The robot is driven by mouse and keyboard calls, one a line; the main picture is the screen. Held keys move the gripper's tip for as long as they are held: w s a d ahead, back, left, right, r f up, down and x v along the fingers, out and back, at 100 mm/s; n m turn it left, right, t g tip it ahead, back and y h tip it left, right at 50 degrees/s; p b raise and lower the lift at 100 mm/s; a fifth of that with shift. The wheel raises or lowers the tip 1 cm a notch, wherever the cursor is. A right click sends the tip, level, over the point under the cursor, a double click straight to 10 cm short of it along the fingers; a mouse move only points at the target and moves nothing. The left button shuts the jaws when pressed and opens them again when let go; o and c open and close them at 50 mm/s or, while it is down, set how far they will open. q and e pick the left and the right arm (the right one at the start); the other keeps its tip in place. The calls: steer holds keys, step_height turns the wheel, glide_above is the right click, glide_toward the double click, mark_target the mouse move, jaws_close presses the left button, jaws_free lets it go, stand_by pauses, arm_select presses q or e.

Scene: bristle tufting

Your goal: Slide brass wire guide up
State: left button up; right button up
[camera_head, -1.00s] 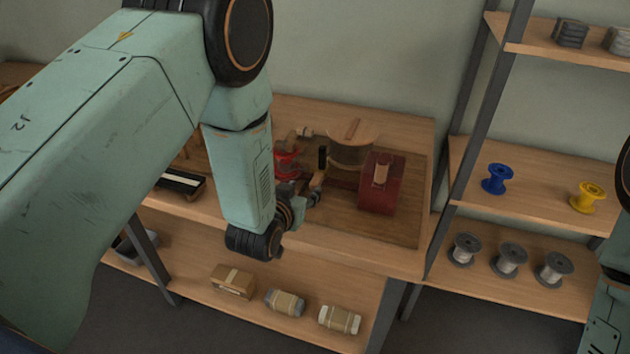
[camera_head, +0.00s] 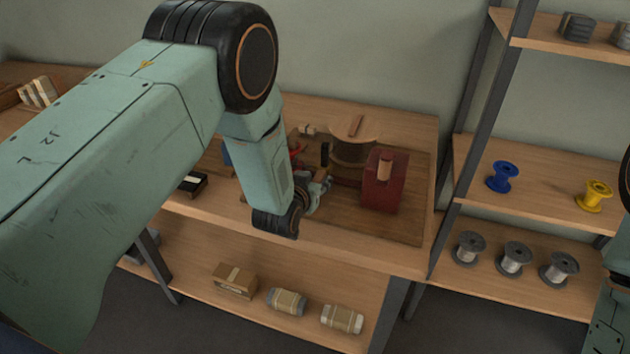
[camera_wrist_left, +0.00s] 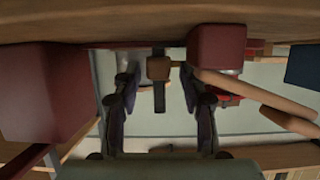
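My left gripper (camera_head: 320,183) is low over the bench board, left of the dark red block machine part, mostly behind my forearm in the head view. In the left wrist view my left gripper (camera_wrist_left: 160,100) has its two dark fingers apart. Between them, farther in, is a small brassy-brown block (camera_wrist_left: 158,68) on a dark upright bar (camera_wrist_left: 159,95); it looks like the wire guide. The fingers stand on either side with gaps, and I see no contact. A dark upright piece (camera_head: 325,153) shows beyond the gripper in the head view. My right gripper is out of view.
The dark red block (camera_head: 384,182) and a wooden-topped drum (camera_head: 355,150) stand close right of the gripper. In the wrist view a red block with a wooden handle (camera_wrist_left: 255,92) lies close right of the fingers. A spool shelf (camera_head: 470,185) stands farther right.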

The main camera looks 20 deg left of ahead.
mark_target(316, 181)
arm_select(q)
steer(key=shift+s+r, duration=0.1)
steer(key=shift+c, duration=1.4)
steer(key=shift+d, duration=0.2)
steer(key=c, duration=0.3)
steer(key=shift+a, duration=0.1)
jaws_close()
steer(key=shift+r+p, duration=1.25)
steer(key=shift+r, duration=0.45)
steer(key=shift+w+f, duration=0.1)
steer(key=shift+w, duration=0.15)
